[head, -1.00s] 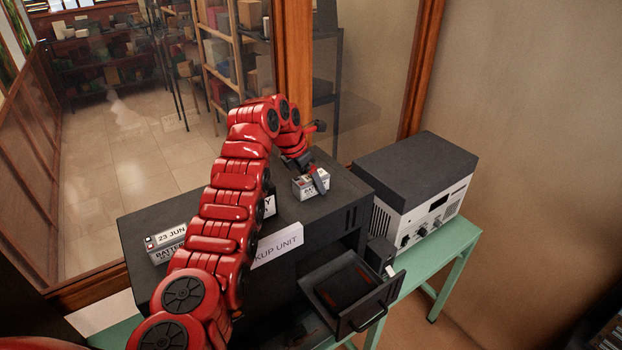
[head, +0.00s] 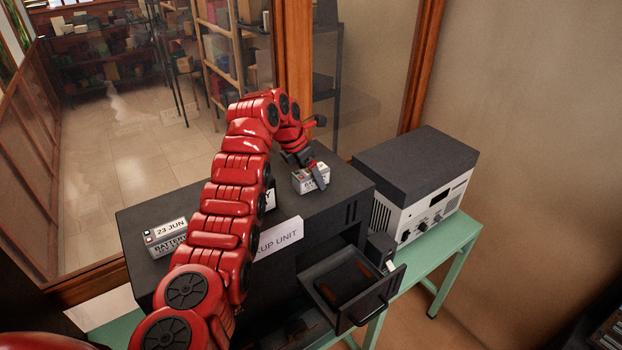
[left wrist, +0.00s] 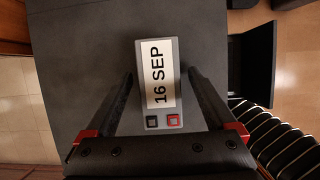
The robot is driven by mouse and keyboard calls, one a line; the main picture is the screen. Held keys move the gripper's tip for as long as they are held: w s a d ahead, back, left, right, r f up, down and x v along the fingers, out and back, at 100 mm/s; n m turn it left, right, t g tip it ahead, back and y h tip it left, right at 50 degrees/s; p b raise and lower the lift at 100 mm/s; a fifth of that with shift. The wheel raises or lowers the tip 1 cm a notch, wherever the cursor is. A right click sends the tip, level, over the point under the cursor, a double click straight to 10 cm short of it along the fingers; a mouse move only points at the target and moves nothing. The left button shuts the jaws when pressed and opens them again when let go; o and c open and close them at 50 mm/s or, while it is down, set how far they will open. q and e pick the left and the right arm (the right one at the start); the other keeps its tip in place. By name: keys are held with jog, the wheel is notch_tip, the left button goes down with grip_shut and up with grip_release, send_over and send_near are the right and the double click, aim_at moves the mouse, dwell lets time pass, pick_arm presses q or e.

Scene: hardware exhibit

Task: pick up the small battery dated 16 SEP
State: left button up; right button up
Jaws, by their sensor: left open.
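The small battery dated 16 SEP (left wrist: 160,82) shows in the left wrist view, a grey block with a white date label and a black and a red terminal. It stands on top of the dark backup unit (left wrist: 75,60). In the head view the battery (head: 311,181) is partly covered by my left gripper (head: 308,172). My left gripper (left wrist: 160,95) is open, with one finger on each side of the battery's near part; gaps show between fingers and battery. Whether the fingertips reach down beside it I cannot tell. My right gripper is not in view.
A battery dated 23 JUN (head: 165,238) lies at the left of the unit's top; another label is partly hidden behind my arm. An open drawer (head: 350,290) juts from the unit's front. A grey-and-white device (head: 415,190) stands right on the green table (head: 452,262). Glass panels stand behind.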

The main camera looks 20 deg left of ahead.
pick_arm(q)
jog(key=shift+c, duration=0.2)
grip_shut()
dwell(0.5)
